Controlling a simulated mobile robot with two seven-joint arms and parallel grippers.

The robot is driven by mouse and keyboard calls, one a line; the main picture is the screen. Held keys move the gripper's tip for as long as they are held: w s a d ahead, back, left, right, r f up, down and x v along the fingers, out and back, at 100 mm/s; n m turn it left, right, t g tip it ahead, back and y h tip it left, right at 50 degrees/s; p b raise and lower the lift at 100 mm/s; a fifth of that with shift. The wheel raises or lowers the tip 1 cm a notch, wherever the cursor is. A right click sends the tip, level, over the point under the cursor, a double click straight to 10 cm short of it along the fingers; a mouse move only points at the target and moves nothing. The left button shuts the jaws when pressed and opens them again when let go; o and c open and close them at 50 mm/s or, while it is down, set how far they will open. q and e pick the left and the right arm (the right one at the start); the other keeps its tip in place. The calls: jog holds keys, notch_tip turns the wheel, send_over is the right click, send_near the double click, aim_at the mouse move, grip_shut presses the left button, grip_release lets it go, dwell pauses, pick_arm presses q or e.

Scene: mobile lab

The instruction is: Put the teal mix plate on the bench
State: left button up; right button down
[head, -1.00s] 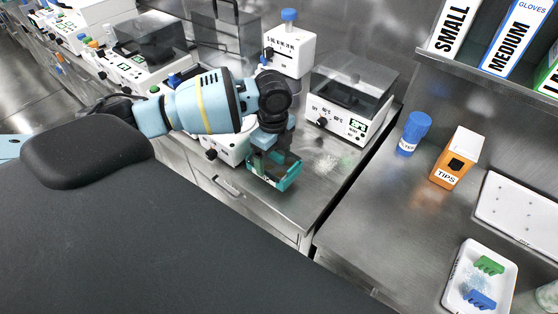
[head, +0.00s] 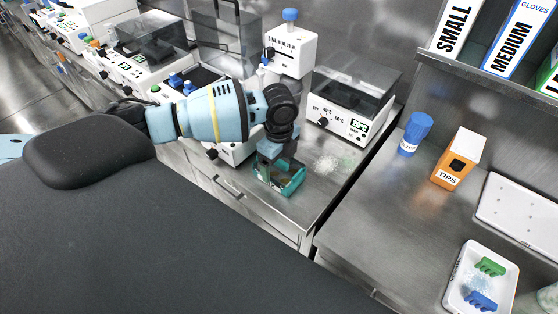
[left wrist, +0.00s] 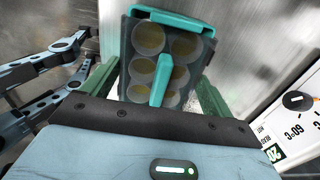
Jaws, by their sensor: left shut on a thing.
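The teal mix plate (head: 291,187) is a small teal tray near the front of the left-hand steel bench (head: 310,203). My left gripper (head: 276,166) comes down onto it from above and is shut on it. In the left wrist view the plate (left wrist: 164,17) shows several round wells with yellowish contents and a teal bar along its middle. The gripper (left wrist: 158,90) has a green finger on either side there. I cannot tell whether the plate touches the bench top. My right gripper is not in view.
A white heater with a clear lid (head: 343,120) stands behind, right of the plate. A white instrument with a blue knob (head: 290,50) is at the back. Past a dark gap, the right bench holds a blue-capped bottle (head: 414,133), a tips box (head: 457,158) and a white tray (head: 454,292).

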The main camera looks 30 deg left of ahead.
pick_arm(q)
jog(key=o, duration=0.8)
jog(key=shift+f, duration=0.1)
jog(key=shift+o, duration=0.2)
notch_tip(320, 180, up, 12)
jog(key=shift+p, duration=0.45)
